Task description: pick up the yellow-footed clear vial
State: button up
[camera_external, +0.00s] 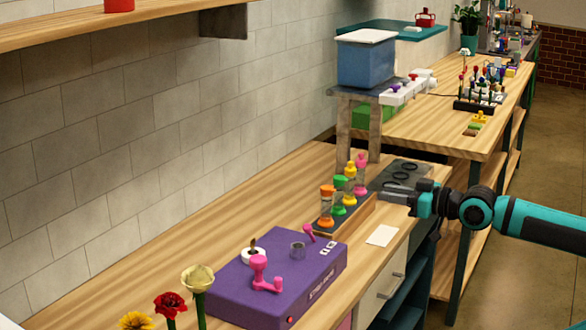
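Several small clear vials with coloured caps and feet stand upright in a row in a wooden-edged tray (352,215). My gripper (391,197) is right of the row, apart from the vials, pointing left. Its fingers are too small to tell whether they are open.
A dark tray with ring shapes (402,174) lies behind my gripper. A white card (382,235) lies in front of it. A purple box (270,275) with pink parts stands nearer, by several flowers (170,304). A blue bin (366,62) stands on a raised stand behind.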

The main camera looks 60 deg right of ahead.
jog(key=o, duration=0.5)
jog(key=w+d+r+g, duration=0.4)
jog(key=w+d+g, duration=0.5)
jog(key=w+d, duration=0.1)
jog(key=w+d+r+g, duration=0.5)
jog(key=w+d+g, duration=0.35)
jog(key=d, duration=0.25)
send_over(352, 178)
jog(key=d, duration=0.1)
notch_tip(352, 178, down, 11)
jog(key=shift+w, duration=0.1)
jog(key=shift+w+d+f, duration=0.1)
jog(key=shift+w+f, duration=0.05)
jog(key=shift+f, duration=1.35)
jog(key=shift+w+d+f, duration=0.1)
jog(key=shift+f, duration=1.4)
